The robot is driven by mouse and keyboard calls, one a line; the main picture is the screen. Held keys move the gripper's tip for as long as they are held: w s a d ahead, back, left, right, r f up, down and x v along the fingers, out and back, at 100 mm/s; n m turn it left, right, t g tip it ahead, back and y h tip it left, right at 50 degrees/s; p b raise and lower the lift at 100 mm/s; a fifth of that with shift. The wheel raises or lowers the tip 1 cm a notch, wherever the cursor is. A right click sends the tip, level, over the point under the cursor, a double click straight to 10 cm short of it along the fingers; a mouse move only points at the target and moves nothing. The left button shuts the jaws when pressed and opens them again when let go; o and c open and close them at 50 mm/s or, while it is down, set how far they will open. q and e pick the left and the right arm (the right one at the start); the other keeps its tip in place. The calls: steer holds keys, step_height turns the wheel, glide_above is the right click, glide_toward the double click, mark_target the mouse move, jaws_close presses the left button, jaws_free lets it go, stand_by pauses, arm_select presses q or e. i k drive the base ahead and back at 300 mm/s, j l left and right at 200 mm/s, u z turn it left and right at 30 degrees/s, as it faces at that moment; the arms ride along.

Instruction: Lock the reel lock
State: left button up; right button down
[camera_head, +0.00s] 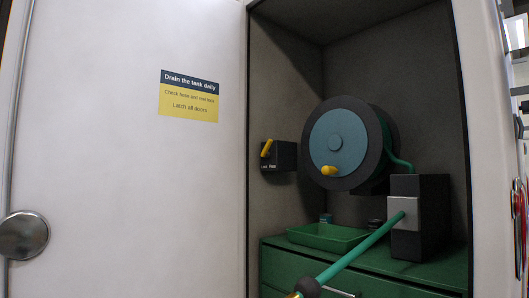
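The likely reel lock is a small black box (284,156) on the left inner wall of the cabinet. Its short yellow lever (266,148) stands nearly upright, leaning a little to the right at the top. Small white lettering below the lever is too small to read surely. To its right is the hose reel (338,143), with a dark rim, a blue-grey face and a yellow crank knob (329,171) low on the face. A green hose runs down from the reel's right side. Neither of my grippers is in view, and nothing touches the lever.
A black box with a grey block (403,213) stands at right; a green hose length (358,251) slants from it toward the lower left, ending near a dark ball. A green tray (327,237) rests on the green cabinet (438,277). A white panel with a round metal knob (24,235) fills the left.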

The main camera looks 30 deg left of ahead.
mark_target(264, 153)
steer(key=j+z, duration=0.25)
steer(key=j, duration=0.25)
steer(key=j+z, duration=0.25)
steer(key=j, duration=0.2)
steer(key=k+j+z, duration=0.25)
steer(key=j, duration=0.2)
steer(key=j+z, duration=0.3)
steer(key=j, duration=0.15)
